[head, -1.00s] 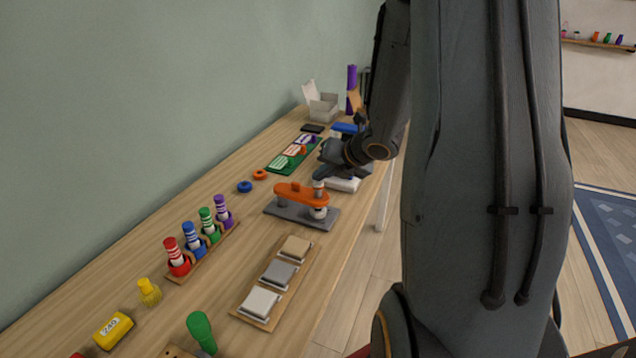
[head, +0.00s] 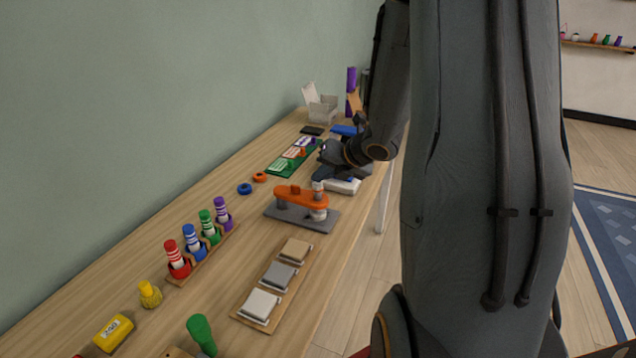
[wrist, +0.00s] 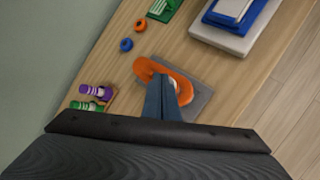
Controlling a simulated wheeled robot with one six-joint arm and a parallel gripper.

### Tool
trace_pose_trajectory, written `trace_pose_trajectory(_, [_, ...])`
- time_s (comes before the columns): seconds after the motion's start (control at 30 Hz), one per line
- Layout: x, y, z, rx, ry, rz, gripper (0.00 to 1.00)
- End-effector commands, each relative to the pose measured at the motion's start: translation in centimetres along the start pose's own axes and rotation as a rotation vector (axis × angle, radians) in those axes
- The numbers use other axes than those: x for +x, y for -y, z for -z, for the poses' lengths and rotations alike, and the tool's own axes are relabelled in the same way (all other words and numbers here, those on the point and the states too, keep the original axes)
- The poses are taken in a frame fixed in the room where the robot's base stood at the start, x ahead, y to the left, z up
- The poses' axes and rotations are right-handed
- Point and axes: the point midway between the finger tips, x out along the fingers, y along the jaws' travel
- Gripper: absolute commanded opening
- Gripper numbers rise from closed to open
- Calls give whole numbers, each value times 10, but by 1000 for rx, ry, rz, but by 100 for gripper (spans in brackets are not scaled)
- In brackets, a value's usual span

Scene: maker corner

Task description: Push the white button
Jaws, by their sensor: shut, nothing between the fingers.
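The white button (head: 259,306) is a square pad at the near end of a wooden strip (head: 299,265), with a grey pad (head: 279,276) and a tan pad (head: 296,250) behind it in a row. It is not visible in the wrist view. My gripper (head: 320,175) is farther back along the table, beyond the strip, partly hidden by its own wrist in the head view. In the wrist view my gripper (wrist: 165,78) is shut and empty, its fingers covering part of an orange lever (wrist: 150,68) on a grey base. I cannot tell whether they touch it.
The orange lever device (head: 299,198) stands between my gripper and the strip. A rack of coloured pegs (head: 207,250) is left of the strip. A green-handled tool (head: 201,332) and a yellow block (head: 113,332) are near the front. Bare wood lies between rack and strip.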

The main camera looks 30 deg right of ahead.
Motion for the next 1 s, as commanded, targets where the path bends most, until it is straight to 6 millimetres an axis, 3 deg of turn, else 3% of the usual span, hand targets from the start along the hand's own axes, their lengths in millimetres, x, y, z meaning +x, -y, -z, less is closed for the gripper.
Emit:
trace_pose_trajectory(0.57, [-8,-6,-7,-1,2,-1,0])
trace_pose_trajectory(1.0, [-36,-26,-26,-3,2,-2,0])
